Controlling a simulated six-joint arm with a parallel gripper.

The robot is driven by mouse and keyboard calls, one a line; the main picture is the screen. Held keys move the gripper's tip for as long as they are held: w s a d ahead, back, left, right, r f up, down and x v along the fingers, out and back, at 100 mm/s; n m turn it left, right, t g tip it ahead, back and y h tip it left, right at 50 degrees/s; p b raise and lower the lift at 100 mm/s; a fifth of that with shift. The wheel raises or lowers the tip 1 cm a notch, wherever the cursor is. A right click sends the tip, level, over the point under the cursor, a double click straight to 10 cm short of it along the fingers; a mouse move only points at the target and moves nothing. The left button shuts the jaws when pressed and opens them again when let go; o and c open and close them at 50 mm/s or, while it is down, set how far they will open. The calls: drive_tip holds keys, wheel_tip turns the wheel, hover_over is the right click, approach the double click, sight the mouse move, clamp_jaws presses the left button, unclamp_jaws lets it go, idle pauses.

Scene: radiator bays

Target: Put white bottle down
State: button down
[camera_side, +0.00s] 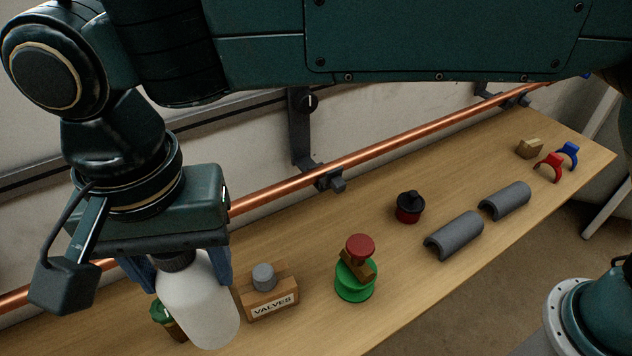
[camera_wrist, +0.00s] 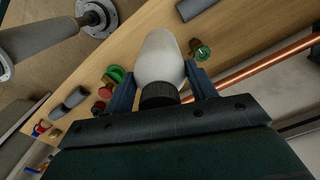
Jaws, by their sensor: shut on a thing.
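The white bottle (camera_side: 200,305) has a dark cap and hangs upright or nearly so below my gripper (camera_side: 190,270) at the left of the side view. My gripper is shut on it near the cap, with a blue finger on each side. In the wrist view the white bottle (camera_wrist: 158,62) lies between the two blue fingers of my gripper (camera_wrist: 160,90). I cannot tell whether its base touches the wooden bench (camera_side: 310,240).
A green-topped valve (camera_side: 162,312) is close left of the bottle, and a VALVES block (camera_side: 270,298) close right. Red and green valve parts (camera_side: 356,275), a dark red-based part (camera_side: 409,207) and grey pipe shells (camera_side: 455,236) lie further right. A copper pipe (camera_side: 390,138) runs behind.

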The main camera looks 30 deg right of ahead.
sight(203, 306)
wheel_tip(203, 306, down, 16)
drive_tip(key=shift+r, duration=0.15)
idle(0.7)
drive_tip(key=shift+f, duration=2.3)
drive_tip(key=shift+c, duration=2.4)
unclamp_jaws()
wheel_tip(203, 306, up, 12)
